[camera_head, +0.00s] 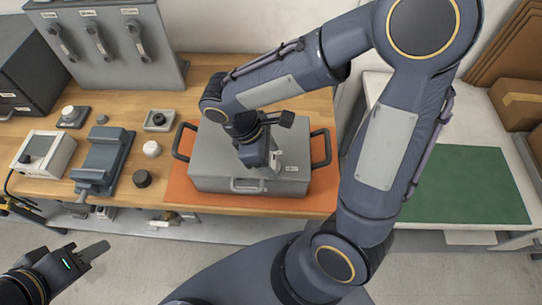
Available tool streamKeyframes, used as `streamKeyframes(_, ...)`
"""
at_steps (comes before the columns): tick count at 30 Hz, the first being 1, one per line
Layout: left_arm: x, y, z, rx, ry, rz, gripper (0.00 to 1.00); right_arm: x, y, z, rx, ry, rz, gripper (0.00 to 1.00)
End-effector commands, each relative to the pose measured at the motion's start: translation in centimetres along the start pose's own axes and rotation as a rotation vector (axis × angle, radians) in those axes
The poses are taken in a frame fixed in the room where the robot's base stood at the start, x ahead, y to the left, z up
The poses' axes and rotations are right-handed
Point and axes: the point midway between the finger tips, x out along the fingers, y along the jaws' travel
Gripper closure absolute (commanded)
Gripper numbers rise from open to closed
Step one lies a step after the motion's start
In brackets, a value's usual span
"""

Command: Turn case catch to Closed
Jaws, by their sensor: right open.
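A grey metal case (215,155) lies flat with its lid down on an orange mat (182,192) on the wooden bench. It has a dark handle at each side and a pale handle (248,185) at the front. A small label (291,169) sits on its front right part. My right gripper (276,161) is open and points down at the case's right half, close to the front edge. It hides that part, and I cannot make out the catch or its position. My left gripper (88,252) is at the lower left, over the floor, away from the bench; its jaw state is unclear.
A grey vise (103,160), a white box (42,153) and small knobs stand left of the case. A panel with several handles (100,40) stands behind. A white table with a green mat (465,185) and cardboard boxes (518,103) are at the right.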

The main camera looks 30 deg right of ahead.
Motion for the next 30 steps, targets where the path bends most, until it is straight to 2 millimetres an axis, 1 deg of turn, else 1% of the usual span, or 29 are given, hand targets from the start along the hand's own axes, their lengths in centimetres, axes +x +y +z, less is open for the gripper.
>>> streamKeyframes(9, 0.3, -0.1, 0.1, 0.0, 0.0, 0.0, 0.64, -5.2, 0.0, -0.1, -0.001, 0.005, 0.003, 0.4)
streamKeyframes(12, 0.3, -0.1, 0.2, 0.0, 0.0, 0.0, 0.64, -6.4, 0.0, -0.1, -0.001, 0.003, 0.003, 0.4)
streamKeyframes(17, 0.3, -0.1, 0.2, 0.0, 0.0, 0.0, 0.64, -7.3, 0.0, 0.0, -0.001, 0.002, 0.002, 0.4)
streamKeyframes(30, 0.3, -0.1, 0.2, 0.0, 0.0, 0.0, 0.64, -7.3, 0.0, 0.0, -0.001, 0.001, 0.001, 0.4)
